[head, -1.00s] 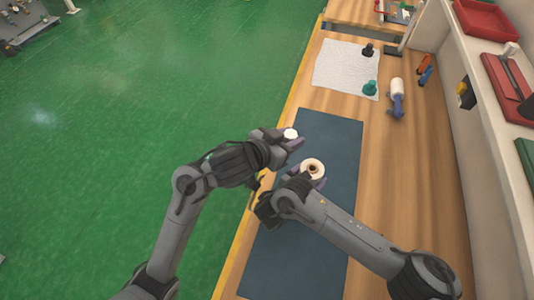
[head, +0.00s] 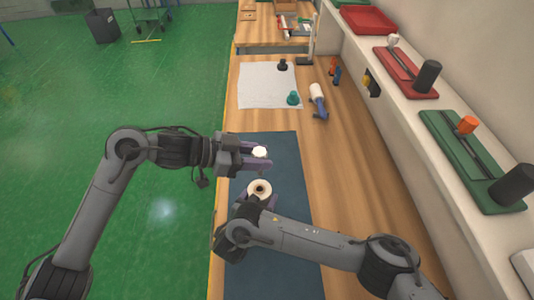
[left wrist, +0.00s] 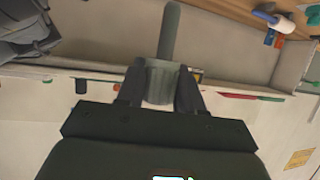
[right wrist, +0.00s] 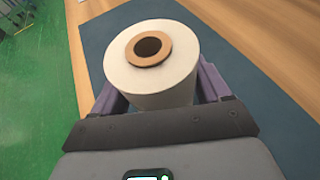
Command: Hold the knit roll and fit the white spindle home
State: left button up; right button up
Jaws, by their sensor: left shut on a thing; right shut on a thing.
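The white spindle (head: 260,152) is in my left gripper (head: 264,157), which is shut on it above the blue mat. In the left wrist view the spindle (left wrist: 160,80) looks grey in shade, a wide part between the fingers with a thinner rod sticking out. The knit roll (head: 259,188) is white with a brown core and an open hole facing up. My right gripper (head: 259,200) is shut on it. In the right wrist view the roll (right wrist: 150,75) sits between purple fingers, its hole empty. Spindle and roll are apart, the spindle just beyond the roll in the head view.
The blue mat (head: 270,265) lies on the wooden bench below. Beyond it are a white cloth (head: 262,85) with a dark knob (head: 282,65) and a teal knob (head: 293,98), and a white-and-blue roller (head: 318,100). A shelf with red and green fixtures runs along the right.

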pick_arm(q)
jog(key=shift+a, duration=0.2)
dwell(0.3)
send_over(258, 186)
jog(key=s, duration=0.1)
jog(key=shift+f, duration=2.9)
jog(key=shift+f, duration=3.15)
jog(key=o, duration=1.1)
jog(key=shift+f, duration=0.1)
jog(key=shift+o, duration=0.6)
jog(key=shift+s, duration=0.1)
jog(key=shift+f, duration=0.1)
jog(key=v, duration=1.2)
jog(key=shift+r, duration=0.25)
